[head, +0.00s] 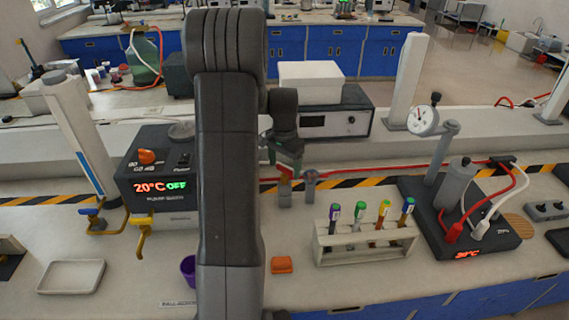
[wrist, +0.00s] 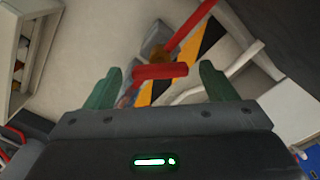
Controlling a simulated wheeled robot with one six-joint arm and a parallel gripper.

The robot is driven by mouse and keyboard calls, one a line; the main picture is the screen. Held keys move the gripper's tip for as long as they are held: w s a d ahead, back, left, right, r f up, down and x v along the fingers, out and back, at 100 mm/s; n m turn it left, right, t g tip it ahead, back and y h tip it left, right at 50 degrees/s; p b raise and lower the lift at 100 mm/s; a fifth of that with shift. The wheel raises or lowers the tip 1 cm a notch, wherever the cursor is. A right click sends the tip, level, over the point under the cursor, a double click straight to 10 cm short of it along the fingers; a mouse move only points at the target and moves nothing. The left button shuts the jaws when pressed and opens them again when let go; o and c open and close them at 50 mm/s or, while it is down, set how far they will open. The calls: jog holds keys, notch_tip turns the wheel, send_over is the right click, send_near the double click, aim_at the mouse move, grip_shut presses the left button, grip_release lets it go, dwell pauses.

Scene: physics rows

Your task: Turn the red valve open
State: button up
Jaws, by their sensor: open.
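The red valve handle (wrist: 160,71) is a short bar in the wrist view, lying between my two green fingertips with a gap on each side. It sits at an angle to the red pipe (wrist: 193,28) behind it. My gripper (wrist: 160,84) is open and empty around the handle, and I see no contact. In the head view my gripper (head: 288,158) is just above the valve (head: 285,172) on its grey post, and partly hides it. My arm covers the area left of it.
A test tube rack (head: 366,243) stands to the right front, and a heater (head: 160,180) reading 20°C OFF to the left. A purple cup (head: 188,268) and an orange block (head: 281,265) are in front. A device with a gauge (head: 424,120) is farther right.

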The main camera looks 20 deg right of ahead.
jog(key=shift+c, duration=0.2)
jog(key=c, duration=1)
jog(key=shift+o, duration=0.3)
jog(key=shift+n, duration=0.3)
jog(key=n, duration=0.4)
jog(key=shift+b, duration=0.35)
jog(key=shift+n, duration=2.1)
jog(key=o, duration=1)
